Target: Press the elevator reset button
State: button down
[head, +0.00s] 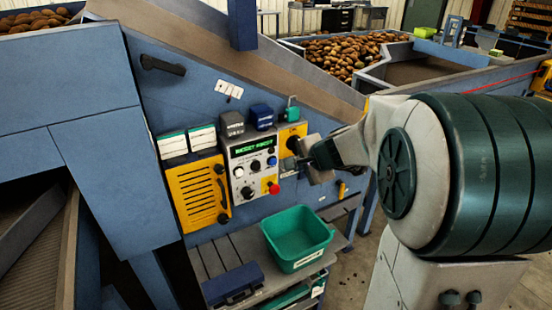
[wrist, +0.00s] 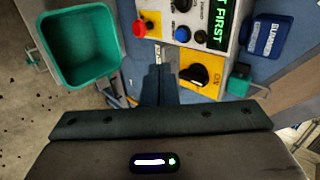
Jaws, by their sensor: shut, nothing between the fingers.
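The control panel (head: 253,167) is a grey box on the blue machine side, with a lit green display ending in "FIRST" (wrist: 217,28). On it are a blue button (head: 272,161), also in the wrist view (wrist: 182,33), a red mushroom button (head: 273,188) on yellow, also in the wrist view (wrist: 139,28), a white button (head: 238,171) and black knobs. I cannot read which is labelled elevator reset. My gripper (wrist: 160,70) is shut and empty, pointing at the panel's lower right edge. In the head view it stands just right of the panel; contact cannot be told.
A yellow plate with a black rotary switch (wrist: 195,75) sits beside the panel, close to my fingers. A green padlock (head: 291,112) hangs above it. A green bin (head: 297,240) stands below. A yellow vented cover (head: 198,193) is left of the panel.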

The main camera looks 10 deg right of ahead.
jog(key=shift+w+d, duration=0.1)
dwell(0.3)
send_near(273, 165)
notch_tip(273, 165, down, 4)
jog(key=w, duration=0.3)
jog(key=shift+w+a+f, duration=0.2)
jog(key=shift+w+a, duration=0.35)
jog(key=shift+w, duration=0.05)
jog(key=shift+a, duration=0.1)
